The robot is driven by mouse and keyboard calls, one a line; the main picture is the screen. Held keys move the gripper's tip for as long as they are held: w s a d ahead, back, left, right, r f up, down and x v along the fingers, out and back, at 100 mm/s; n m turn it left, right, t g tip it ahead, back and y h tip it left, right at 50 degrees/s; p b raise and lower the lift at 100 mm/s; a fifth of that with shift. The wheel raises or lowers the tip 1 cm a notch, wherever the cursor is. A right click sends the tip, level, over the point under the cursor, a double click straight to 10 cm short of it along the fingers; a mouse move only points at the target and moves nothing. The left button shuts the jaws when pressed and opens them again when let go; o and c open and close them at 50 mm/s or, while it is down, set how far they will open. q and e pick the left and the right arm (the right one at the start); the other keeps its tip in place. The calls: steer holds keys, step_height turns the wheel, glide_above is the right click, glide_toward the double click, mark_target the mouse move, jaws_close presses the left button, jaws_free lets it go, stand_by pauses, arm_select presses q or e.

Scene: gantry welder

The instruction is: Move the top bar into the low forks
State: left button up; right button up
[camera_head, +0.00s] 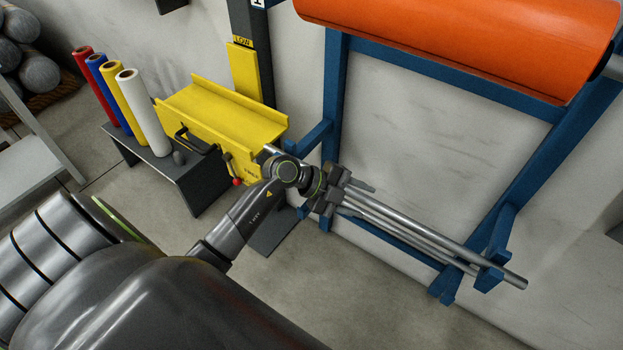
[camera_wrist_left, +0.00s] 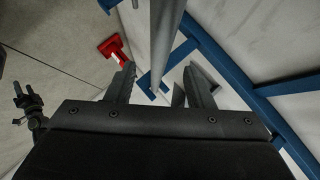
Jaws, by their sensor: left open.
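Several grey metal bars (camera_head: 430,238) run side by side along the lower part of a blue rack (camera_head: 336,95). Their right ends lie by a low blue fork (camera_head: 488,279); I cannot tell exactly how each one is seated. A bar end shows just left of my left wrist. My left gripper (camera_head: 345,189) is at the left part of the bars, with its fingers apart. In the left wrist view, a bar (camera_wrist_left: 165,45) passes between the open fingers (camera_wrist_left: 160,82), with gaps on both sides. The left low fork is mostly hidden by my gripper.
An orange roll (camera_head: 460,35) lies across the rack above. A yellow trough (camera_head: 222,115) on a post stands left of my wrist. Beside it, coloured rolls (camera_head: 143,110) stand on a dark bench (camera_head: 175,175). A pale wall is behind the rack; open floor lies in front.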

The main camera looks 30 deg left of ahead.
arm_select(q)
steer(key=v, duration=1.3)
steer(key=shift+s+a+r+p, duration=0.15)
steer(key=shift+a+r+p, duration=0.05)
steer(key=shift+a+p, duration=0.1)
